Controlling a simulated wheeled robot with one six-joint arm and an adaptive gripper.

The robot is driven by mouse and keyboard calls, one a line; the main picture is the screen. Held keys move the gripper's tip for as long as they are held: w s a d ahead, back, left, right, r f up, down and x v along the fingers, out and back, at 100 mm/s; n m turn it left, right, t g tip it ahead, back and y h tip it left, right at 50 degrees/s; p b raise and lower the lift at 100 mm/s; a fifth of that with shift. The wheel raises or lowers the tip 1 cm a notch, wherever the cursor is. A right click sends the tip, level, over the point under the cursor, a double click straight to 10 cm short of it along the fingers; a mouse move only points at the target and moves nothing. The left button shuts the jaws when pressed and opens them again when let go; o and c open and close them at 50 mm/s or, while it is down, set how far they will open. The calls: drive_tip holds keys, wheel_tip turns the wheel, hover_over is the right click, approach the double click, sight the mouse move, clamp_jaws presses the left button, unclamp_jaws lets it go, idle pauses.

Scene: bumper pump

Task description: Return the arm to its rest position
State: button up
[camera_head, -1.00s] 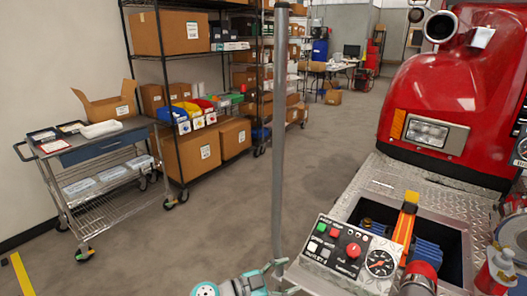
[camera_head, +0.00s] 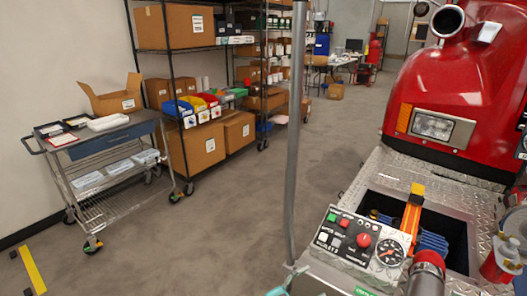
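Only a small teal part of my gripper (camera_head: 279,291) shows at the bottom edge of the head view, close to the lower end of a grey upright pole (camera_head: 293,140). The rest of it is cut off below the frame. I cannot tell whether its fingers are open or shut, or whether it touches the pole.
A control panel (camera_head: 355,243) with buttons and a gauge sits right of the pole. Behind it are a recess with an orange-yellow handle (camera_head: 412,208) and the red truck (camera_head: 460,90). A steel cart (camera_head: 110,150) and shelving stand left. The grey floor between is clear.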

drive_tip(key=s+d+n+t+y, duration=0.2)
drive_tip(key=s+d+n+t, duration=0.3)
drive_tip(key=s, duration=0.4)
drive_tip(key=s+d+n+t+y, duration=0.3)
drive_tip(key=s+d+t, duration=0.1)
drive_tip(key=s+t, duration=0.4)
drive_tip(key=s+a+n+g+y, duration=0.1)
drive_tip(key=s+n+g+y, duration=0.2)
drive_tip(key=s, duration=1.1)
drive_tip(key=s+a+n+g+y, duration=0.2)
drive_tip(key=s+n+g+y, duration=0.2)
drive_tip(key=s+y, duration=0.5)
drive_tip(key=s+n, duration=0.2)
drive_tip(key=s, duration=0.3)
drive_tip(key=shift+r+n, duration=0.2)
drive_tip(key=shift+n, duration=0.2)
idle(2.1)
